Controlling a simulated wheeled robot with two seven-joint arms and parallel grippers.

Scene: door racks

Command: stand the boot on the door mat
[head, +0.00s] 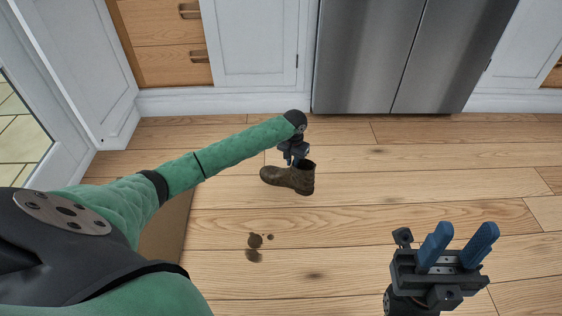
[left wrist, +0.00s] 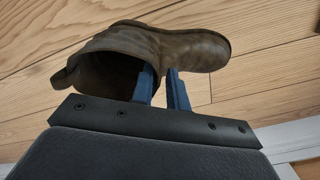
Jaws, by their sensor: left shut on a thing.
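I cannot tell whether the sole touches the floor. My right gripper (head: 457,246) is open and empty at the lower right, apart from the boot.
Dark stains (head: 254,241) mark the wooden floor (head: 350,220) in front of the boot. White cabinets (head: 250,40) and a steel fridge (head: 395,50) stand at the back. The floor at right is mostly clear.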

